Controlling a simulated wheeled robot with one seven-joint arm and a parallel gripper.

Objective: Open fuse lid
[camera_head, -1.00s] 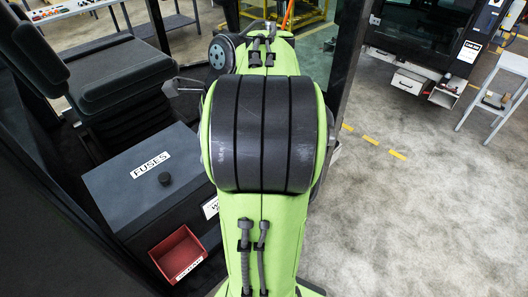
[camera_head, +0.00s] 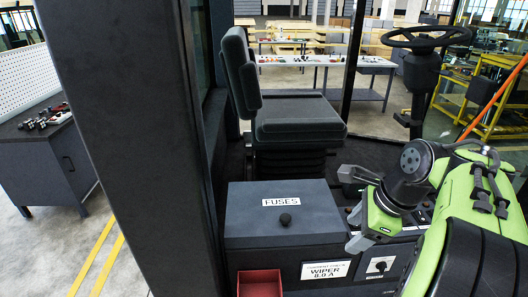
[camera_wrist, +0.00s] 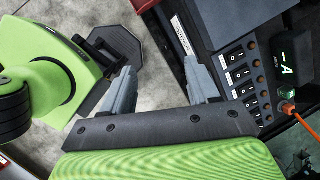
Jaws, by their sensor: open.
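The fuse lid (camera_head: 245,216) is a dark grey flat cover with a white FUSES label (camera_head: 281,202) and a round black knob (camera_head: 284,219). It lies closed on its box, left of my arm in the head view. My gripper (camera_head: 353,228) is to the right of the box, apart from the knob. In the wrist view my gripper (camera_wrist: 160,78) has its two grey fingers spread with nothing between them. Dark surfaces, a white label and grey floor show beyond them; the knob is not visible there.
A red bin (camera_head: 259,283) stands in front of the box, beside a WIPER 8.0 A card (camera_head: 326,270). A seat (camera_head: 290,115) is behind. A thick dark post (camera_head: 125,140) is at the left. The wrist view shows a switch panel (camera_wrist: 245,90) at the right.

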